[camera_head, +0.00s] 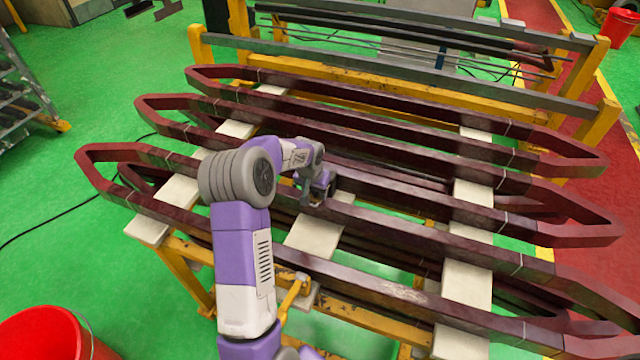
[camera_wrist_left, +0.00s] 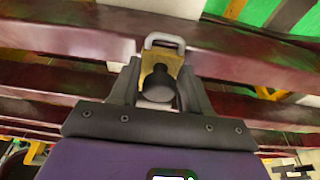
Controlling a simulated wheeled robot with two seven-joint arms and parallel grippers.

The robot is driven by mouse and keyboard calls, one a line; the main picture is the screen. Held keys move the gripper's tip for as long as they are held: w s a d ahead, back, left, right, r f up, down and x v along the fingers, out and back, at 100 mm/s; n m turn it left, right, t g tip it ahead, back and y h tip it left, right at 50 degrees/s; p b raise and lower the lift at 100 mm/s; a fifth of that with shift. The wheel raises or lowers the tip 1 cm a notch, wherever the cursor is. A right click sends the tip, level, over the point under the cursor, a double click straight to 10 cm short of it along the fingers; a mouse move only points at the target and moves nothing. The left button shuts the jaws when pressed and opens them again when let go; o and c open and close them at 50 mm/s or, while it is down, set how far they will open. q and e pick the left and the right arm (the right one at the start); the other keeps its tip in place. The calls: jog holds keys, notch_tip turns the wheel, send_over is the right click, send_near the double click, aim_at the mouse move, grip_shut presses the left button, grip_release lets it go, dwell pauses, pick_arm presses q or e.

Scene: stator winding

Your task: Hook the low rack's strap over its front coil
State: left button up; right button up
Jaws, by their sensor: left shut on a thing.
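The low rack (camera_head: 190,272) is a yellow frame with pale boards across it, carrying several long dark-red coils. The front coil (camera_head: 400,290) is the nearest one, and its bar runs diagonally across the head view. My left gripper (camera_head: 312,196) is over the coils, near the middle pale board. In the left wrist view, the fingers (camera_wrist_left: 160,88) are shut on the strap (camera_wrist_left: 160,64), a yellow piece with a dark round knob and a grey metal hook. The hook overlaps a dark-red coil bar (camera_wrist_left: 70,40) in that view; I cannot tell whether it touches. The fingertips are hidden by my arm in the head view.
A second yellow rack with grey rails (camera_head: 400,75) stands behind. A red bucket (camera_head: 45,335) is at the lower left, and a shelf (camera_head: 25,105) at the far left. Green floor (camera_head: 80,260) is clear on the left, apart from a black cable.

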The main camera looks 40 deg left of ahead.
pick_arm(q)
jog(key=s+d+b, duration=0.2)
jog(key=s, duration=0.5)
jog(key=s+d+b, duration=0.2)
jog(key=s, duration=0.6)
jog(key=shift+d, duration=0.35)
dwell(0.6)
jog(key=shift+s+d+b, duration=0.2)
jog(key=shift+s+b, duration=0.05)
jog(key=shift+s, duration=0.35)
jog(key=shift+s+d+b, duration=0.2)
jog(key=shift+s, duration=0.4)
jog(key=shift+s+d, duration=0.3)
jog(key=shift+s, duration=0.65)
jog(key=shift+s+d, duration=0.3)
jog(key=shift+s, duration=0.65)
jog(key=o, duration=1.6)
